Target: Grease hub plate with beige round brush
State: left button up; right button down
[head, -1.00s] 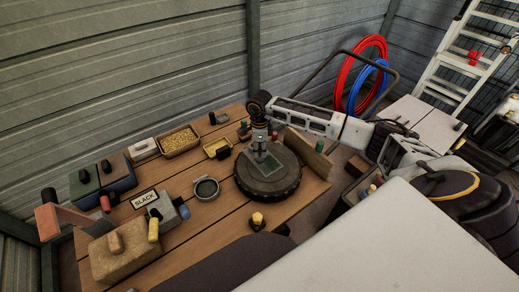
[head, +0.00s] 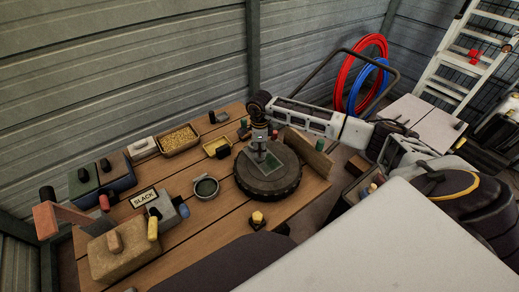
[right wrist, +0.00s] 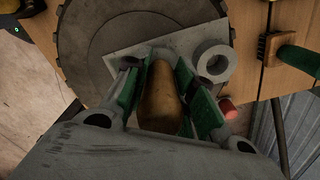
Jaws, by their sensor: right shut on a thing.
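The hub plate (head: 284,163) lies on a round dark wheel (head: 250,186) on the wooden bench; it looks greenish in the head view. In the right wrist view the plate (right wrist: 126,45) looks grey, with a pale ring (right wrist: 214,60) at its corner. My right gripper (head: 259,150) is over the plate. It is shut on the brush's rounded brown-beige handle (right wrist: 165,95), between green finger pads. The bristles are hidden, so I cannot tell whether they touch the plate. A round pot (head: 206,189) with dark green content stands left of the wheel. My left gripper is not in view.
Left of the pot are a grey block (head: 162,208) by a "SLACK" sign, a tan block (head: 122,255) and a reddish block (head: 46,221). A grain tray (head: 179,139) and yellow tray (head: 215,147) stand behind. A wooden block (head: 312,153) is close right of the wheel.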

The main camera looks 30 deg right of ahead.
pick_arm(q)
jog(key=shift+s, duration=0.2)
pick_arm(e)
jog(key=shift+s+r+p, duration=0.1)
jog(key=shift+s+p, duration=0.2)
jog(key=shift+s, duration=0.25)
jog(key=shift+s+d, duration=0.1)
jog(key=shift+s, duration=0.5)
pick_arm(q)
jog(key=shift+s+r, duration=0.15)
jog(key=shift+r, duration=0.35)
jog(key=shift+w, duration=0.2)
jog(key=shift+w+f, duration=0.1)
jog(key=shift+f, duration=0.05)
pick_arm(e)
jog(key=shift+w, duration=0.1)
jog(key=shift+w+b, duration=0.55)
jog(key=shift+w, duration=0.35)
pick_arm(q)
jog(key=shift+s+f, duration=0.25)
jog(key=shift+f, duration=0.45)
pick_arm(e)
jog(key=shift+w, duration=0.15)
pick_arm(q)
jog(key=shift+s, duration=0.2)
